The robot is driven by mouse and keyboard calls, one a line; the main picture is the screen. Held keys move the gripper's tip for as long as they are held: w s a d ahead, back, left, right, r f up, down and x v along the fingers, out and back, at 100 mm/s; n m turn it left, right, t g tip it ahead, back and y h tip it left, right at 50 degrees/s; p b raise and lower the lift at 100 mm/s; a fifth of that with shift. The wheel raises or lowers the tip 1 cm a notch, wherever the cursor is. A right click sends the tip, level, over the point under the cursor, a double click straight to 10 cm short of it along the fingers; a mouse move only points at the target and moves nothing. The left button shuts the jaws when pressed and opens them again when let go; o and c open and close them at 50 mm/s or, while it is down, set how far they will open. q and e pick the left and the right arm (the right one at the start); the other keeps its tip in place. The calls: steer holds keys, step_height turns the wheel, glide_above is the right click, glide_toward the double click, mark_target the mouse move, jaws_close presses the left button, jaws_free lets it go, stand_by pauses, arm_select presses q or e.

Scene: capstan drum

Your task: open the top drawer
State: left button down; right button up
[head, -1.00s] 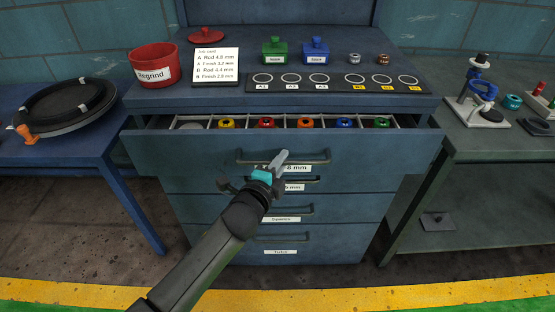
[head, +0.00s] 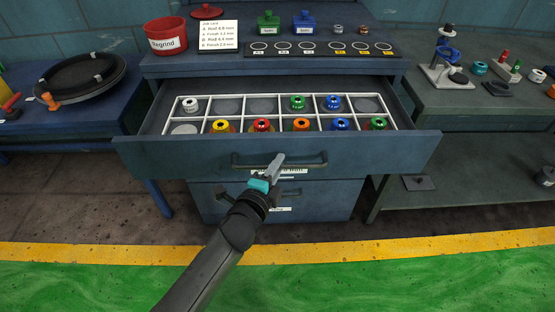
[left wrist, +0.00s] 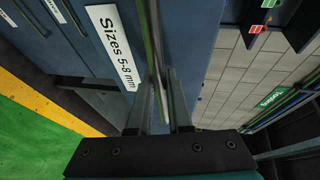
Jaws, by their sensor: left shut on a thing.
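The top drawer (head: 190,157) of the blue cabinet stands well out, its white divided tray (head: 206,112) showing. Several coloured dies, such as a red one (head: 262,125) and a white one (head: 190,104), sit in compartments; some compartments hold none. My left gripper (head: 275,169) is shut on the dark bar handle (head: 305,166) at the drawer's front. In the left wrist view the fingers (left wrist: 160,100) close around the bar, beside the label "Sizes 5-8 mm" (left wrist: 110,45). My right gripper is not in view.
A red Regrind bin (head: 166,36), a job card (head: 218,35) and green and blue lidded boxes (head: 268,22) stand on the cabinet top. Side benches flank the cabinet, with a black round tray (head: 80,78) at left. The green floor (head: 400,280) in front is clear.

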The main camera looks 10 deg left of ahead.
arm_select(q)
steer(key=shift+s, duration=0.15)
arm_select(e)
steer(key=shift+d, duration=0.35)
arm_select(q)
steer(key=c, duration=0.8)
jaws_free()
steer(key=shift+c, duration=0.2)
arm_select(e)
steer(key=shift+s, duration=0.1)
arm_select(q)
steer(key=shift+s, duration=0.1)
steer(key=p+v, duration=0.1)
steer(key=v, duration=1.4)
steer(key=shift+p, duration=0.35)
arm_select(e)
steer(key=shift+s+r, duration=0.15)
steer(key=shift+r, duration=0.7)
arm_select(q)
steer(key=shift+d+f, duration=0.1)
